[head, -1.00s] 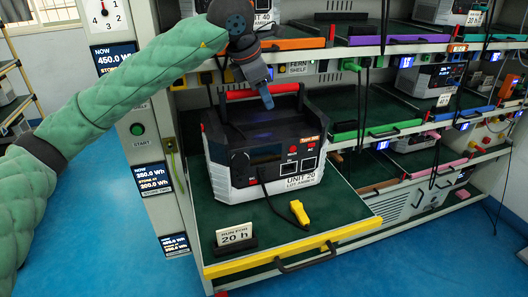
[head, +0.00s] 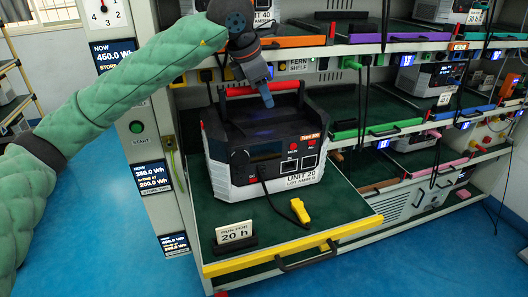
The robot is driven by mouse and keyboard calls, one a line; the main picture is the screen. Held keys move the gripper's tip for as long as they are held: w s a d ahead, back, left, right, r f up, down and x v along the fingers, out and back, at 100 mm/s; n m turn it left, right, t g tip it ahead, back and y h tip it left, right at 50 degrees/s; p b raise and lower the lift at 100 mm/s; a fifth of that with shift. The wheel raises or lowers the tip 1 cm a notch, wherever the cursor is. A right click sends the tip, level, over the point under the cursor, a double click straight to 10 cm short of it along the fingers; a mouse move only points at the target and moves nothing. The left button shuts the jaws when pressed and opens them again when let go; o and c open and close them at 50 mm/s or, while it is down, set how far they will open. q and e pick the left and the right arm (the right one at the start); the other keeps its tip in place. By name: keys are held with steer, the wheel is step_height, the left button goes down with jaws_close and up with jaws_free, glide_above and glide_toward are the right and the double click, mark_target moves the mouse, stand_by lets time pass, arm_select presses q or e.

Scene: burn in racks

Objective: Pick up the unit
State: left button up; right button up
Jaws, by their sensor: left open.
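The unit (head: 265,145), a black and white box labelled "UNIT 20", stands upright on a pulled-out green shelf tray (head: 350,209) with a yellow front edge. It has a red carry handle (head: 262,89) along its top. My left gripper (head: 266,96) points down just above the unit at the handle, its fingers seen nearly edge-on, so the gap between them is hidden. I cannot tell whether the fingers straddle the handle or stand in front of it. A black cable runs from the unit's front to a yellow plug (head: 299,210) lying on the tray. My right gripper is not in view.
A "RUN FOR 20 h" card (head: 235,233) stands at the tray's front left. An orange-edged shelf (head: 293,43) hangs close above and behind the unit. More shelves with other units (head: 431,80) lie to the right. Blue floor (head: 110,220) is free at the left.

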arm_select(q)
steer(key=shift+c, duration=0.3)
jaws_close()
stand_by(1.3)
steer(key=shift+r, duration=0.15)
